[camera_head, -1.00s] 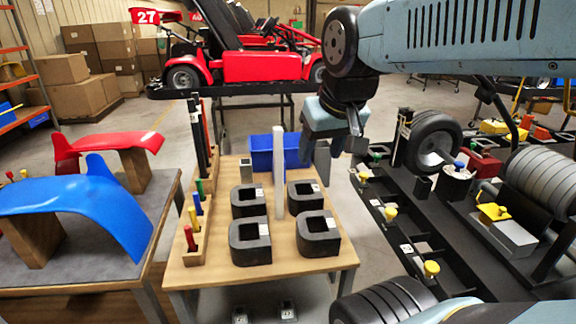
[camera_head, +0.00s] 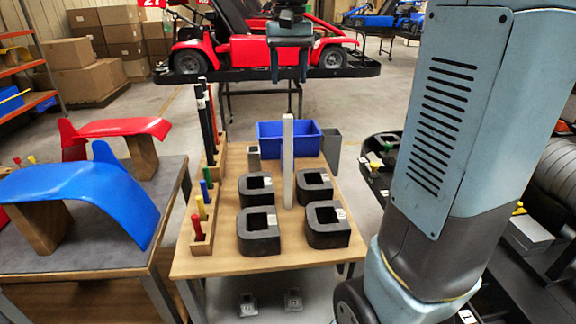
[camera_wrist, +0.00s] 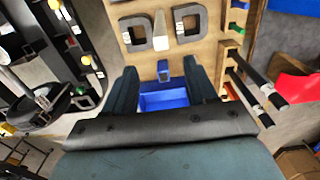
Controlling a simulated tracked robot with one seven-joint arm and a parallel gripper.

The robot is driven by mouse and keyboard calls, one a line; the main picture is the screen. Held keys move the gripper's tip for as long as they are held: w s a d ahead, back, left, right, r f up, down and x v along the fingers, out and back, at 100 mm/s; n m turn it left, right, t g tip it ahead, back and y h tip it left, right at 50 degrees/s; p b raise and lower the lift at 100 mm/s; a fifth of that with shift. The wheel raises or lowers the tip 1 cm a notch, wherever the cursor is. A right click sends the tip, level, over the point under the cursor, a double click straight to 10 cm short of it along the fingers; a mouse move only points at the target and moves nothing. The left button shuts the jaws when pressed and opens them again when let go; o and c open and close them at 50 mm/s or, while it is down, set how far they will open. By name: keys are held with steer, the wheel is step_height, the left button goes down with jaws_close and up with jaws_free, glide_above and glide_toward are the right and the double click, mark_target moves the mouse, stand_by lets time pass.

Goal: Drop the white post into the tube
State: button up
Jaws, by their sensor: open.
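The white post (camera_head: 288,160) stands upright on the wooden table, among the dark square blocks. It also shows in the wrist view (camera_wrist: 159,22). A short grey square tube (camera_head: 254,160) stands left of the blue bin, and a larger grey upright piece (camera_head: 331,148) stands right of it. I cannot tell which is the tube of the task. My gripper (camera_head: 289,66) is open and empty, high beyond the table's far side, apart from the post. Its spread fingers (camera_wrist: 163,88) show in the wrist view with the blue bin between them in the picture.
The blue bin (camera_head: 300,140) sits at the table's far end. Several dark blocks (camera_head: 258,230) surround the post. A rack of coloured handles and tall dark rods (camera_head: 206,135) lines the left edge. A red kart (camera_head: 245,48) stands behind. Floor right of the table is partly clear.

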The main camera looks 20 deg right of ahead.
mark_target(288, 116)
step_height(288, 116, down, 14)
steer(key=shift+r, duration=0.1)
stand_by(0.7)
jaws_close()
stand_by(0.4)
